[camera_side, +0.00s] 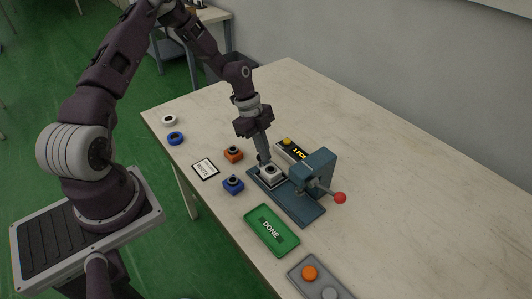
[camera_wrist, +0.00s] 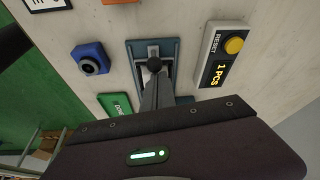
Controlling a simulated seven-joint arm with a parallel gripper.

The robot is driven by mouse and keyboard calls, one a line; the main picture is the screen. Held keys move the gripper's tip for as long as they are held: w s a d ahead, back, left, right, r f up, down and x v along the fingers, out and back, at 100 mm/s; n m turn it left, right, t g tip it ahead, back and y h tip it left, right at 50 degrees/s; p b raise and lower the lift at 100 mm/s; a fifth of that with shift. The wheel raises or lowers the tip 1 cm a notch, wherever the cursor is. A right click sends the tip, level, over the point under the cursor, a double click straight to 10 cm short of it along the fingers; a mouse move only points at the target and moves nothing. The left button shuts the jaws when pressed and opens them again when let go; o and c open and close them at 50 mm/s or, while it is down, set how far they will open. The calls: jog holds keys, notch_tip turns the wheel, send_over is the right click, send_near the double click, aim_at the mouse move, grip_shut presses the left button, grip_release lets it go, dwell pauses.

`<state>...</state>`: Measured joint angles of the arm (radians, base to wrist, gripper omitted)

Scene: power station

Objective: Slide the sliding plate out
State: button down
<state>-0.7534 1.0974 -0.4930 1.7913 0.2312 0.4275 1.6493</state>
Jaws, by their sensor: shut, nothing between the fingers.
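The blue-grey press (camera_side: 314,170) stands on the table with a red-knobbed lever (camera_side: 340,198) at its front. A white block (camera_side: 270,174) with a dark round top sits at the press base's far end, on the sliding plate. In the wrist view the light grey sliding plate (camera_wrist: 166,49) lies in the blue-grey base (camera_wrist: 133,52), with a dark round knob on it (camera_wrist: 154,64). My gripper (camera_side: 264,158) points down at that end. Its fingers (camera_wrist: 154,84) are shut with nothing between them, their tips close to the knob. I cannot tell whether they touch it.
A counter box with yellow button (camera_wrist: 233,45) is beside the press. An orange block (camera_side: 233,154), a blue block (camera_side: 233,184) and a white card (camera_side: 205,168) lie left. The green DONE tray (camera_side: 271,230) and a grey button panel (camera_side: 318,277) are in front. The table's right side is clear.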

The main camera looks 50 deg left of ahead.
jog(key=v, duration=1)
jog(key=s+d+r+n+t+y, duration=0.1)
jog(key=s+d+r+n+y, duration=0.3)
jog(key=r, duration=0.4)
jog(key=s+d+r+n+y, duration=0.1)
jog(key=s+d+r+n, duration=0.2)
jog(key=s+r, duration=0.4)
jog(key=s+d+r+n+t, duration=0.1)
jog(key=s+d+r+n, duration=0.1)
jog(key=s+n, duration=0.1)
jog(key=s+d+r+n+t, duration=0.1)
jog(key=s+r+n, duration=0.1)
jog(key=s, duration=0.3)
jog(key=s+d+r+n+t+h, duration=0.1)
jog(key=s+d+r+n, duration=0.1)
jog(key=s, duration=0.3)
jog(key=shift+d+r+n+t, duration=0.4)
jog(key=shift+r+n, duration=0.15)
jog(key=shift+n, duration=0.35)
